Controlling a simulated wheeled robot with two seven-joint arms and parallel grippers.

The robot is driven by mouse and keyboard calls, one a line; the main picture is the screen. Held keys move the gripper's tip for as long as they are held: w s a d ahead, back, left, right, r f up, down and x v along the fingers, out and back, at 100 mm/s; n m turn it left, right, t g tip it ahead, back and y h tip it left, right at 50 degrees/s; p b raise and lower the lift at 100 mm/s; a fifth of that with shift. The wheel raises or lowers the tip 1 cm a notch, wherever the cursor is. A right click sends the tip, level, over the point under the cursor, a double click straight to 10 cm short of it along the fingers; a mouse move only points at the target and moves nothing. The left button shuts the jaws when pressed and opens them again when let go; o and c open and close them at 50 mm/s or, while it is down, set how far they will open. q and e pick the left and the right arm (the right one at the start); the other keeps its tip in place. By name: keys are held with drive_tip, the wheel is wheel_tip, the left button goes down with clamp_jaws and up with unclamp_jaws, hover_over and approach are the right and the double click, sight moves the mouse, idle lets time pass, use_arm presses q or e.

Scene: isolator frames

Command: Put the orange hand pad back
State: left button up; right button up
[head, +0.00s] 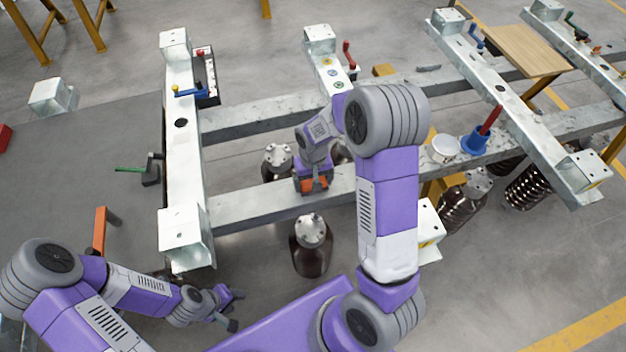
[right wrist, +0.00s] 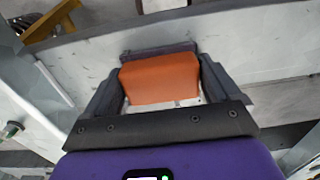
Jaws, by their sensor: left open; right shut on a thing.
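The orange hand pad (right wrist: 160,78) sits between the dark fingers of my right gripper (right wrist: 160,85) in the right wrist view. In the head view the orange pad (head: 314,184) shows under my right gripper (head: 313,187), over the grey lengthwise beam (head: 262,207). I cannot tell whether the pad touches the beam. My left gripper (head: 232,308) is open and empty at the lower left, low and apart from the frame.
Dark ribbed isolators stand around the beam, one (head: 311,248) just in front of it. A white cup (head: 443,149) and a blue holder (head: 475,141) stand on the beam to the right. A left cross beam (head: 183,160) carries a blue-handled tool (head: 190,92).

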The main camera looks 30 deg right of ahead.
drive_tip(key=shift+f, duration=0.2)
drive_tip(key=o, duration=0.9)
drive_tip(key=shift+r, duration=0.1)
drive_tip(key=shift+r, duration=0.3)
wheel_tip(320, 180, up, 12)
drive_tip(key=p, duration=0.4)
drive_tip(key=shift+f, duration=0.15)
